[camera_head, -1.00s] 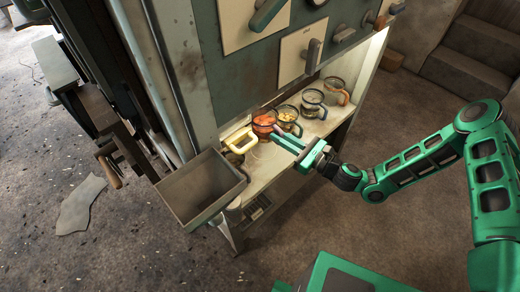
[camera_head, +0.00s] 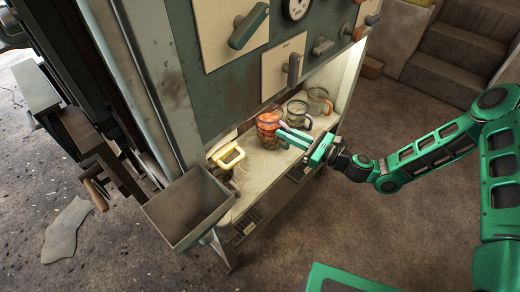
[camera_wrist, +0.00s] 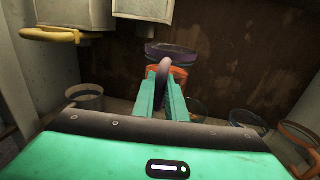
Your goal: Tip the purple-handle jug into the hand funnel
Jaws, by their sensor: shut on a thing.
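The purple-handle jug (camera_head: 268,122) is clear with a dark rim and orange-red contents. It looks upright, just above the shelf. In the wrist view its purple handle (camera_wrist: 163,66) stands between my fingers, with the rim behind. My gripper (camera_head: 284,132) is shut on this handle; its green fingers also show in the wrist view (camera_wrist: 161,96). The grey, open-topped funnel (camera_head: 187,208), probably the hand funnel, is at the shelf's left front, left of and apart from the jug. Its inside looks empty from here.
Other jugs stand on the lit shelf (camera_head: 250,190): a blue-handled one (camera_head: 298,113) and an orange-handled one (camera_head: 320,101). A yellow handle (camera_head: 230,156) is between the jug and funnel. The panel with levers (camera_head: 248,27) overhangs the shelf. The floor in front is open.

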